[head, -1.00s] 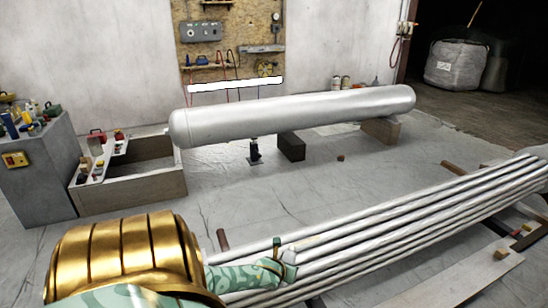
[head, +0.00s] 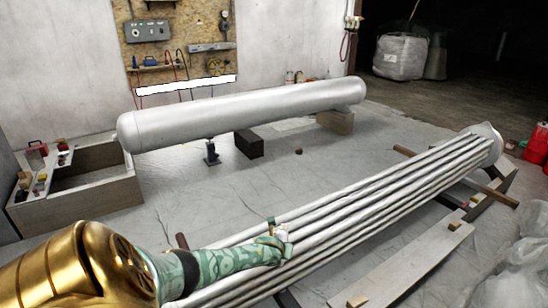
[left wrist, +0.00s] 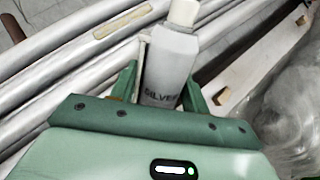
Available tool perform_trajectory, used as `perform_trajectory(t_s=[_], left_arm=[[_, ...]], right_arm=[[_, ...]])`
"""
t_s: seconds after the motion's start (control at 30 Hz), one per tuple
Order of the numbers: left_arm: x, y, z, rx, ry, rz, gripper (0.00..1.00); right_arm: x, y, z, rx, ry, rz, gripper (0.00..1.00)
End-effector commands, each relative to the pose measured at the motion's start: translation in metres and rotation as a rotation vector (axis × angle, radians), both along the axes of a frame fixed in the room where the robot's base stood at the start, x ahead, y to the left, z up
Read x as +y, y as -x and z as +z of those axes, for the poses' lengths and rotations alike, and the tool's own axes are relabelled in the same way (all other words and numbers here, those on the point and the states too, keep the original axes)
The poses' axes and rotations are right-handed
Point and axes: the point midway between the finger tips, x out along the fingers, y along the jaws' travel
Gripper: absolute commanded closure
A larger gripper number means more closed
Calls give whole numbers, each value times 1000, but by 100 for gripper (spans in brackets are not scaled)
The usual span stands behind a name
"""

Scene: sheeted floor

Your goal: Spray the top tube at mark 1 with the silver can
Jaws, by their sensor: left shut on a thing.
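A bundle of long silver tubes (head: 375,198) runs diagonally from the lower middle to the right of the head view. My left gripper (head: 281,240) is over the bundle's near part. In the left wrist view my left gripper (left wrist: 160,88) is shut on the silver can (left wrist: 172,62), a grey can with a white top and "SILVER" lettering. Tubes pass behind the can. The can is mostly hidden in the head view. A beige strip (left wrist: 122,21) shows along the tubes, with no readable number. I cannot make out mark 1. My right gripper is not in view.
A large silver cylinder (head: 240,113) lies on blocks behind the bundle. A wooden box (head: 95,205) stands at the left. A plank (head: 410,266) and clear plastic sheeting (head: 505,265) lie at the right. The sheeted floor between cylinder and bundle is mostly free.

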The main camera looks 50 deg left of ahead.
Motion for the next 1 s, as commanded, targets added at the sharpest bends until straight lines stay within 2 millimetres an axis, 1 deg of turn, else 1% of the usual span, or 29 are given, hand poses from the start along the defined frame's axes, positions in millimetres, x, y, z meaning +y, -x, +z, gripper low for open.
perform_trajectory(t_s=[0.13, 0.17, 0.2, 0.5, 0.57, 0.63, 0.67, 0.77, 0.8, 0.87, 0.9, 0.97, 1.0], left_arm=[[0, 0, 1, -1, 0, 1, 83], [0, 0, 1, -1, 0, 1, 59], [0, 0, 1, -2, 0, 0, 58], [0, 0, 1, -2, 0, 0, 58], [-3, 0, 2, -2, 0, -7, 58], [-12, 0, 5, -3, 2, -27, 58], [-19, 0, 8, -4, 2, -40, 58], [-52, 2, 19, -4, 3, -108, 58], [-69, 4, 25, -4, 3, -143, 58], [-97, 10, 35, -5, 4, -196, 58], [-116, 15, 42, -5, 4, -231, 58], [-143, 25, 53, -4, 3, -282, 58], [-161, 32, 61, -4, 3, -316, 58]], right_arm=[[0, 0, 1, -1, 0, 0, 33], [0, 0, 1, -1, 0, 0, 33], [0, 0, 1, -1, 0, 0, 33], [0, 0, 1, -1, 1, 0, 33], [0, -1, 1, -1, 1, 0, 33], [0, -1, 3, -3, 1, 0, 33], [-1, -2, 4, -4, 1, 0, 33], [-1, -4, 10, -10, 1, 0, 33], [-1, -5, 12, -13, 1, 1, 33], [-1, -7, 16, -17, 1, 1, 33], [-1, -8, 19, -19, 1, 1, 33], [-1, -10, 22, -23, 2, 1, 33], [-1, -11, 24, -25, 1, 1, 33]])
